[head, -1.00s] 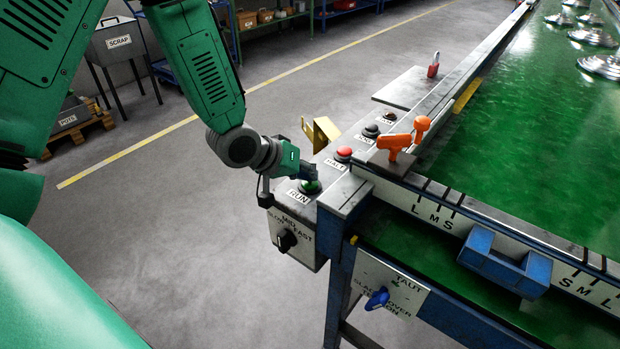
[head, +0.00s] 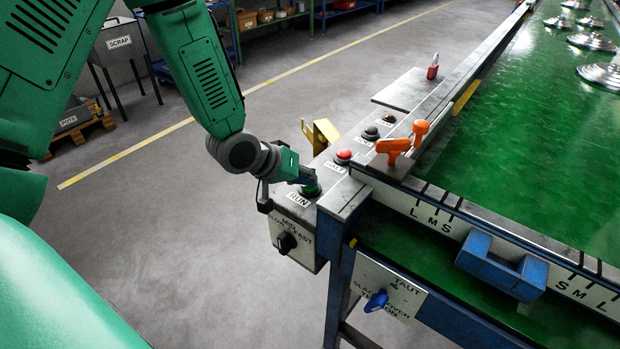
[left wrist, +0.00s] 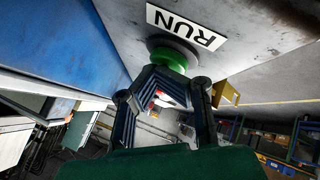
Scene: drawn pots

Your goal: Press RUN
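The green RUN button (head: 311,192) sits on the grey control box at the near corner of the conveyor, above its white RUN label (head: 298,199). My left gripper (head: 311,178) is at the button, its fingertips pointing at it. In the left wrist view, the gripper (left wrist: 166,78) looks shut and empty, its dark fingertips together just below the green button (left wrist: 172,60). The tips partly hide the button's face; I cannot tell whether they touch it. The RUN label (left wrist: 186,27) shows beyond it. My right gripper is not in view.
A red button (head: 343,156) and a black button (head: 371,132) stand farther along the box. A yellow bracket (head: 322,134) rises beside it. An orange handle (head: 393,147) and a blue tray (head: 487,259) are at the belt. Metal lids (head: 592,41) lie on the green belt.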

